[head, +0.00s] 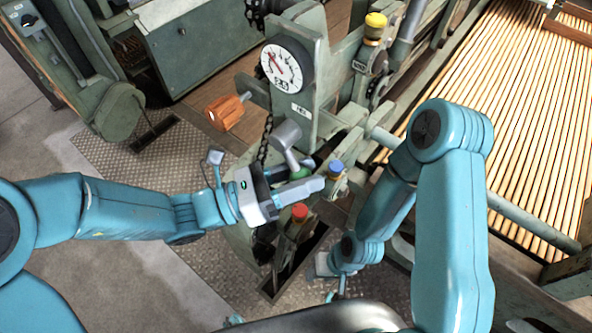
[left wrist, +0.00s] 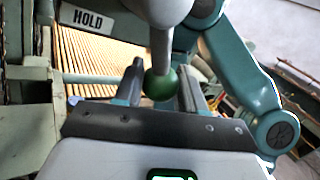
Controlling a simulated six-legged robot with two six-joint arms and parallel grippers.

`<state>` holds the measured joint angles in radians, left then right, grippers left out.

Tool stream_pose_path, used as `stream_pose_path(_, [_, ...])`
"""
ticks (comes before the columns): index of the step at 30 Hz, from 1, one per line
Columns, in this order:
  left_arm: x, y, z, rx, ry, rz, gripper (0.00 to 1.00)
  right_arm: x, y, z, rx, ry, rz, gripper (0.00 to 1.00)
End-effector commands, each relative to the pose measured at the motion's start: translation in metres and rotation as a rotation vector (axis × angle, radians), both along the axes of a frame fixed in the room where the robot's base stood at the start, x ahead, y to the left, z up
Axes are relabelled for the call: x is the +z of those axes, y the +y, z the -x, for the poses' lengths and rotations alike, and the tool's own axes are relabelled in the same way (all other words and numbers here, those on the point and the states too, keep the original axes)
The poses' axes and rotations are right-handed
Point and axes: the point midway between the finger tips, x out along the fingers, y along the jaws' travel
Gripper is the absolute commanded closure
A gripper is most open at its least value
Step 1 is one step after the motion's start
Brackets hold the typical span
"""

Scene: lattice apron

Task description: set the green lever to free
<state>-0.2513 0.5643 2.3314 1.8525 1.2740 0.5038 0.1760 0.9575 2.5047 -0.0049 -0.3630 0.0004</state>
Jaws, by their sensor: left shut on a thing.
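The green lever has a grey shaft (head: 287,140) with a round green knob (head: 300,173), on the front of a green machine post. My left gripper (head: 304,182) is at the knob and partly hides it. In the left wrist view the green knob (left wrist: 160,84) sits between the two fingers of my left gripper (left wrist: 160,88), which are shut on it. A white plate reading HOLD (left wrist: 88,20) is left of the shaft there. My right arm's end is low in the head view, and its fingers cannot be made out.
A dial (head: 286,66) is above the lever. A blue knob (head: 336,167) and a red knob (head: 299,212) are close to my left gripper; a yellow knob (head: 375,22) is higher up. An orange handle (head: 226,111) juts out left. Slatted rods (head: 520,110) fill the right.

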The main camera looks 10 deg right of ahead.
Motion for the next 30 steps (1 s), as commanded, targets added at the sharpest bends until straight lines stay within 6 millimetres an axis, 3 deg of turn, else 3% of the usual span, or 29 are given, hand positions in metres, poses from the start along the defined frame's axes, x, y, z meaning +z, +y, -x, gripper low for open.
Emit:
stream_pose_path(15, [0.017,-0.012,0.015,-0.001,0.258,0.199,1.0,0.016,0.0,0.0,0.0,0.0,0.0,0.57])
stream_pose_path(30, [0.02,-0.013,0.017,-0.001,0.308,0.238,1.0,0.019,0.0,0.0,0.0,0.0,0.0,0.57])
